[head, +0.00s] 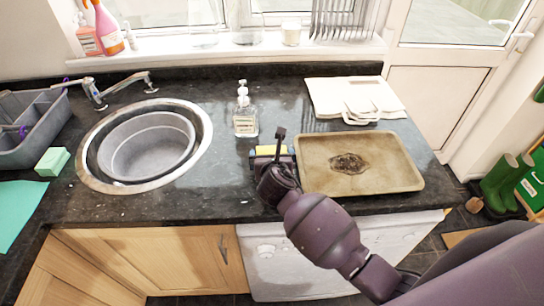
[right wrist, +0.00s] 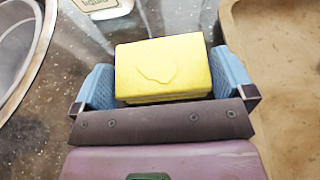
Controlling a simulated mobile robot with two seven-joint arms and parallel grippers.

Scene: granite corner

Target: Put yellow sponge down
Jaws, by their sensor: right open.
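The yellow sponge (head: 270,150) is on the dark granite counter, between the sink and the baking tray, partly hidden by my right gripper (head: 271,157). In the right wrist view the sponge (right wrist: 162,68) lies between the two blue finger pads of the right gripper (right wrist: 162,80). The jaws are open, one pad on each side of the sponge and close to it. The sponge's underside is hidden, so its contact with the counter does not show clearly. My left gripper is not in view.
A soap bottle (head: 245,115) stands just behind the sponge. The round sink (head: 92,181) is to the left, the stained tray (head: 402,183) close on the right. White cloths (head: 325,98) lie behind the tray. A green sponge (head: 52,161) and grey rack (head: 45,143) sit far left.

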